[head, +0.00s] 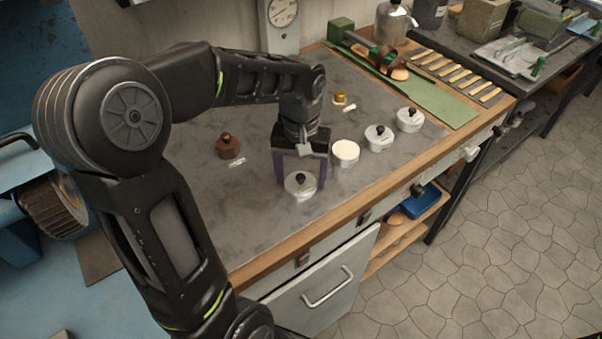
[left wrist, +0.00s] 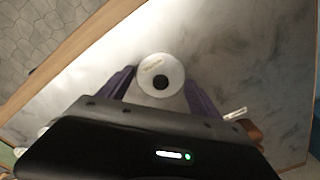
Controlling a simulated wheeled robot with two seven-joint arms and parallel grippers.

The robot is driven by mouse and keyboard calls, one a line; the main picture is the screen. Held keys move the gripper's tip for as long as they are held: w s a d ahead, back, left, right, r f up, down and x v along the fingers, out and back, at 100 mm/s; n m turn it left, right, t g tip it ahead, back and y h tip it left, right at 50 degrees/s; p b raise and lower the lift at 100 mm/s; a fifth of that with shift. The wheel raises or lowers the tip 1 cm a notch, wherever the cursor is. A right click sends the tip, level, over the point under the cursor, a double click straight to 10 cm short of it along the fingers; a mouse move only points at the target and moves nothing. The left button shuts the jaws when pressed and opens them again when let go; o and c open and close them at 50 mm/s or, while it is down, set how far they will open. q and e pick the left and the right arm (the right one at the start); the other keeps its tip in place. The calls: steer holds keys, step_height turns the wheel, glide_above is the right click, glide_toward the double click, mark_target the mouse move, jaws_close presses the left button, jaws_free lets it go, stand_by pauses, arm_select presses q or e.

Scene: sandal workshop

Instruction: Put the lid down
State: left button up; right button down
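A round pale metal lid (head: 299,186) with a black knob sits low over the front part of the grey worktop, apparently resting there. It also shows in the left wrist view (left wrist: 148,66), knob up. My left gripper (head: 301,178) points down over it, its purple fingers spread wide on either side of the lid. The fingers are not closed on the knob. In the left wrist view the fingertips (left wrist: 159,80) flank the lid's edge. An uncovered round tin (head: 345,154) with cream-coloured content stands just right of the gripper. My right gripper is out of view.
Two lidded tins (head: 379,139) (head: 409,121) stand in a row to the right. A brown pot (head: 228,147) stands to the left and a small amber jar (head: 340,98) behind. A green mat (head: 440,106) lies at the back right. The wooden front edge is close to the lid.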

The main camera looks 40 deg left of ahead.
mark_target(301, 175)
arm_select(q)
steer(key=shift+o, duration=1.4)
steer(key=shift+r, duration=0.5)
step_height(301, 175, up, 11)
steer(key=shift+r, duration=0.2)
